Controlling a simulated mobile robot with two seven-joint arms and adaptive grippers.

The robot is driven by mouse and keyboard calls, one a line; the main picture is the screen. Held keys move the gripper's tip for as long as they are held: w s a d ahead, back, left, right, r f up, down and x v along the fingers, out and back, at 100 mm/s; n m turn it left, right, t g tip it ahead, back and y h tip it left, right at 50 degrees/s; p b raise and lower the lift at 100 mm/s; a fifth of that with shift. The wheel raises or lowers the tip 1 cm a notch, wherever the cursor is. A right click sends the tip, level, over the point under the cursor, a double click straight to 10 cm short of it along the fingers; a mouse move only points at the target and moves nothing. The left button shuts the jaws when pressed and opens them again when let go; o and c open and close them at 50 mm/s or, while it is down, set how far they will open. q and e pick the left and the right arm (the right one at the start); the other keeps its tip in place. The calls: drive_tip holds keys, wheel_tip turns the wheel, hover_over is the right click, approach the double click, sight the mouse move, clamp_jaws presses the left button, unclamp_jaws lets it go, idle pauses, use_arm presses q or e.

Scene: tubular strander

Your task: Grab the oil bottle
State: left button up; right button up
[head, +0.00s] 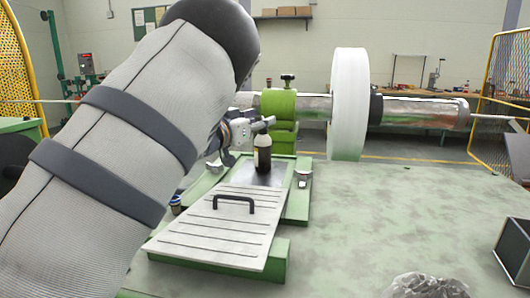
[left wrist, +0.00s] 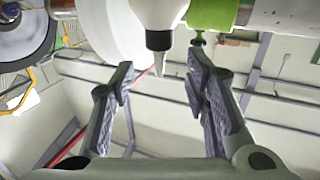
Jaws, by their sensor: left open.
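The oil bottle (head: 262,157) stands upright on a dark plate in the middle of the head view. It has a dark lower body and a paler upper part. In the left wrist view, a white tapered top with a grey nozzle (left wrist: 158,40), apparently the bottle's, points down the picture toward the gap between my fingers. My left gripper (head: 256,126) is at the height of the bottle's top, and its fingers (left wrist: 160,85) are spread with nothing between them. My left forearm covers much of the head view's left side. My right gripper is not in view.
A sloped pale cover (head: 215,228) with a black handle (head: 234,201) lies in front of the bottle. Behind stand a green bearing block (head: 280,110) and a large white disc (head: 349,105). The green surface (head: 390,215) at right is mostly clear, with a clear plastic bag (head: 426,287) in front.

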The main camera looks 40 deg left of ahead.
use_arm(q)
drive_tip(key=shift+w+a+f, duration=0.1)
drive_tip(key=shift+w+f, duration=0.1)
drive_tip(key=shift+w, duration=0.4)
drive_tip(key=shift+w+a+f, duration=0.1)
drive_tip(key=shift+w+f, duration=0.05)
drive_tip(key=shift+w, duration=0.45)
drive_tip(key=shift+r, duration=0.15)
drive_tip(key=shift+s+r, duration=0.1)
drive_tip(key=c, duration=0.4)
clamp_jaws()
drive_tip(key=shift+d, duration=0.1)
